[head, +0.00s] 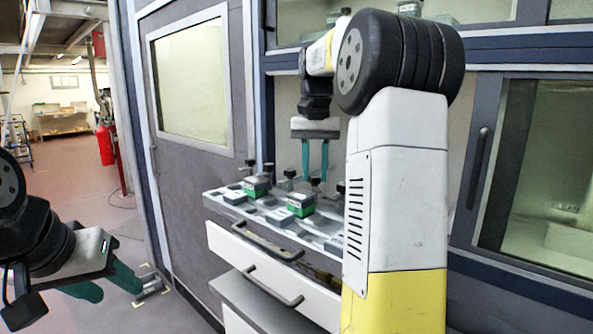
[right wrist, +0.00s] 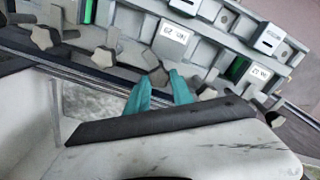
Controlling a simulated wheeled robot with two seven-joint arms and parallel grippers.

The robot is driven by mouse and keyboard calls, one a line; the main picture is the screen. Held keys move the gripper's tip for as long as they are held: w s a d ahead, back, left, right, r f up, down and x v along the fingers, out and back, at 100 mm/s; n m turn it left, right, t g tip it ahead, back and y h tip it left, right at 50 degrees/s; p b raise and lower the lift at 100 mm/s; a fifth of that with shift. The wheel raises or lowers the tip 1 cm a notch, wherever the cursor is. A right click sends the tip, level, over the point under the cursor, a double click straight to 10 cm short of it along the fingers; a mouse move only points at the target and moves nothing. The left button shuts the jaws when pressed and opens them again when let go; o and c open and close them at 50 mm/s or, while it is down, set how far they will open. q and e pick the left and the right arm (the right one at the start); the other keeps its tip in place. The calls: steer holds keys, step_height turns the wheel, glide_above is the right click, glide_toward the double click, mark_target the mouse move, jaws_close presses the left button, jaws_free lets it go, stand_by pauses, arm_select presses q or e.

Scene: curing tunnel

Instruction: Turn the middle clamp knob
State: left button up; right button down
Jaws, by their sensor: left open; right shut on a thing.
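A row of dark clamp knobs stands along the back of a grey fixture (head: 215,197) in the head view. My right gripper (head: 315,181) reaches down over the row, its teal fingers pointing down at one knob. In the right wrist view the middle clamp knob (right wrist: 158,76), star-shaped, sits between the tips of my right gripper (right wrist: 164,86). The fingers are shut on it, partly covering it. Other knobs show on both sides, such as a paler one (right wrist: 103,57). My left gripper (head: 118,288) is open and empty at the lower left, far from the fixture.
Green-sided blocks with light tops, such as one (head: 301,204), sit on the fixture. It stands on a white drawer cabinet (head: 270,265) with dark handles. A grey door (head: 190,90) is behind at left. Open floor lies at left, with a red cylinder (head: 106,145) further back.

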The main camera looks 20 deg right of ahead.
mark_target(314, 175)
steer(key=n, duration=0.3)
steer(key=shift+n, duration=0.3)
steer(key=shift+a+n, duration=0.1)
steer(key=shift+n, duration=1.8)
steer(key=c, duration=1.1)
jaws_free()
step_height(314, 175, up, 8)
steer(key=shift+f, duration=0.15)
